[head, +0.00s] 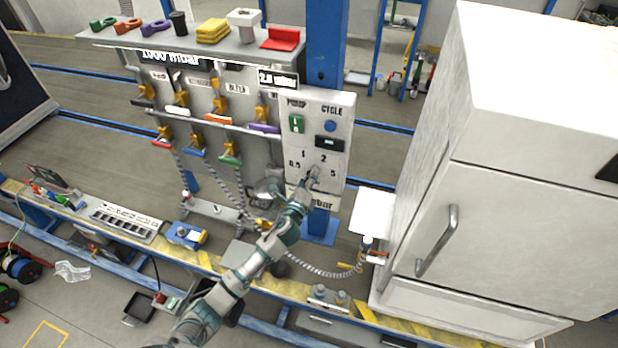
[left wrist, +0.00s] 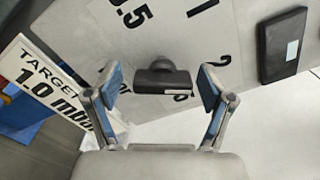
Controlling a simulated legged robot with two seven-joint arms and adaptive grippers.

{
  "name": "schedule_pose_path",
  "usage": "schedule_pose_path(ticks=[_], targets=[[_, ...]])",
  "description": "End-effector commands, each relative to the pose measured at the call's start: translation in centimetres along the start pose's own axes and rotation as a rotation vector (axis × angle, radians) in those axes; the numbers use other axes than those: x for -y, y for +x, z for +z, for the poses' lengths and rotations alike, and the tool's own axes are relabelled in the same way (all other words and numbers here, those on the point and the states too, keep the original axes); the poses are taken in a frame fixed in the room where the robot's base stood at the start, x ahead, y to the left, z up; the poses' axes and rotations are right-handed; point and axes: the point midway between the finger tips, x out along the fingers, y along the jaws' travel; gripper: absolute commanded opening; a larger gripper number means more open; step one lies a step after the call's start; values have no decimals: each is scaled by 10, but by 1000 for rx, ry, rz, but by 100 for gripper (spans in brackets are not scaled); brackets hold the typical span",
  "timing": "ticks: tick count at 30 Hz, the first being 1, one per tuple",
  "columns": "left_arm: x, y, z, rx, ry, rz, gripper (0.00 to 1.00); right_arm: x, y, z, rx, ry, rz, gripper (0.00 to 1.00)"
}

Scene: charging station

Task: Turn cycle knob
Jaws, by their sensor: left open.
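The control panel (head: 337,110) is a light board with a CYCLE label above a small blue round control (head: 330,126). Lower on it, a dark knob is ringed by the numbers 0.5, 1, 2 and 5. In the left wrist view this knob (left wrist: 163,78) sits between the spread blue-padded fingers of my left gripper (left wrist: 155,90), with visible gaps on both sides. In the head view my left gripper (head: 312,178) is at the panel's lower part and largely covers the knob. My right gripper is not in view.
A green switch (head: 296,123) and a black display (head: 329,143) are on the panel. A TARGET 1.0 sign (left wrist: 40,85) is beside the dial. A white cabinet (head: 520,230) stands to the right. A rack with hoses and clips (head: 215,115) is to the left.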

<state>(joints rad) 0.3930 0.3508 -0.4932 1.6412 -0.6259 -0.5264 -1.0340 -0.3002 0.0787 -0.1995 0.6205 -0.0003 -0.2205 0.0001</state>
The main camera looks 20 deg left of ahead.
Motion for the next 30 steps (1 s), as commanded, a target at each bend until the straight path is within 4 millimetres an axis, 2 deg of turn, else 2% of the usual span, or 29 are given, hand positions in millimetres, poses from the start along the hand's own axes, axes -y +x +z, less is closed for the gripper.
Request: schedule_pose_path(ticks=[3,4,9,11,22,30], targets=[[0,0,0,0,0,0,81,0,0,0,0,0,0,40],[0,0,0,0,0,0,76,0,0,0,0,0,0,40],[0,0,0,0,0,0,34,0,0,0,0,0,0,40],[0,0,0,0,0,1,21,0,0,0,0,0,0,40],[-2,0,-1,-1,-51,4,21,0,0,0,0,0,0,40],[-3,0,-2,-1,-228,6,21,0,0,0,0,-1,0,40]])
